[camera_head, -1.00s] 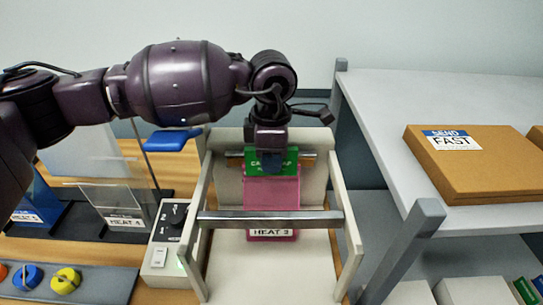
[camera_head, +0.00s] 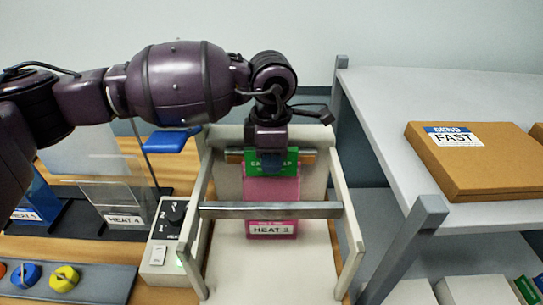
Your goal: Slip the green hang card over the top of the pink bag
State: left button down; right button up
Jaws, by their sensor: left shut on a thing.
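The pink bag (camera_head: 271,190) stands in the beige frame device (camera_head: 205,225), behind its metal crossbar (camera_head: 270,210). Its lower part carries a white label reading "HEAT 3". The green hang card (camera_head: 289,163) is at the top of the bag, in front of a dark bar. I cannot tell whether the card is around the bag's top or only in front of it. My left gripper (camera_head: 271,160) comes down from above and is shut on the card. Its fingers hide the card's middle. My right gripper is not in view.
A control box (camera_head: 165,235) with a dial stands left of the device. Clear stands (camera_head: 120,190) and a tray (camera_head: 100,285) with coloured rolls are further left. A grey shelf (camera_head: 400,110) with a brown box (camera_head: 470,170) rises close on the right.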

pick_arm(q)
jog(key=shift+f, duration=0.15)
jog(key=c, duration=1.1)
grip_release()
jog(key=shift+o, duration=0.7)
jog(key=shift+s, duration=0.1)
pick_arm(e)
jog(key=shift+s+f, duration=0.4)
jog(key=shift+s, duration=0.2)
